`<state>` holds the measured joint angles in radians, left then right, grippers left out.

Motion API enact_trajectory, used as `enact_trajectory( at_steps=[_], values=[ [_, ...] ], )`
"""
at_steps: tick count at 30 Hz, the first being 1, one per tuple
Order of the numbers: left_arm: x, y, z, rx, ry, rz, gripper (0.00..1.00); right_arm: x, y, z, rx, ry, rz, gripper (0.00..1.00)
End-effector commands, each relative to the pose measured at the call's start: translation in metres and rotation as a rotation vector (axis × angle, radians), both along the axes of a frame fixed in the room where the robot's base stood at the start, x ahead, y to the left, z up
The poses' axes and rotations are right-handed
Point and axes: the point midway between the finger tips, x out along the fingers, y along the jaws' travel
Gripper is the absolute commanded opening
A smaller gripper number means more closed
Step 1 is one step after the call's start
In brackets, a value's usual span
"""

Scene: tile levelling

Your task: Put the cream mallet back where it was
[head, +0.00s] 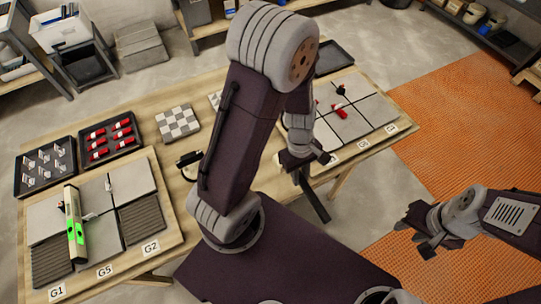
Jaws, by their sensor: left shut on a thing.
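My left gripper (306,160) is at the near edge of the table, just left of the right-hand tile panel. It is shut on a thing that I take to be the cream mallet. A dark bar (314,198) slants down below the jaws; I cannot tell if it is the handle. No cream head shows clearly. My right gripper (424,235) is out over the floor at the right, away from the table; its jaws are too small to read. A small black and pale tool (189,159) lies left of my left arm, partly hidden by it.
The left tile panel (145,184) carries a level with green marks (75,228). Behind it are a tray of clips (45,195) and a tray of red wedges (133,116). A checkered tile (178,123) lies mid-table. The right panel (376,113) holds red and black pieces.

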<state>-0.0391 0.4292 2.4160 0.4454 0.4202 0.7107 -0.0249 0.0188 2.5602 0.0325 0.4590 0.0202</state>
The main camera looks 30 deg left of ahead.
Motion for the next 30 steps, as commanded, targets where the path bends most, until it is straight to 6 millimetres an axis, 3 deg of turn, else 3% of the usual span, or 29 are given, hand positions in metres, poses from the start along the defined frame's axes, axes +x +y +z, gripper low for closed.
enact_trajectory(
  at_steps=[5, 15, 18, 25, 30],
  values=[
    [0.003, 0.008, -0.005, 0.001, -0.001, 0.012, 0.00, 0.000, 0.000, -0.002, 0.000, 0.000, 0.000, 0.36],
    [0.033, 0.087, -0.056, -0.001, 0.001, 0.011, 0.00, 0.000, 0.000, -0.005, 0.000, 0.000, 0.000, 0.36],
    [0.039, 0.102, -0.065, -0.001, -0.001, 0.009, 0.00, 0.000, 0.000, -0.004, 0.000, 0.000, 0.000, 0.36],
    [0.042, 0.110, -0.073, -0.001, -0.001, 0.003, 0.00, 0.000, 0.000, -0.005, 0.000, 0.000, 0.000, 0.36],
    [0.041, 0.109, -0.103, -0.001, 0.001, 0.004, 0.00, 0.000, 0.000, -0.009, 0.000, 0.000, 0.000, 0.36]
  ],
)
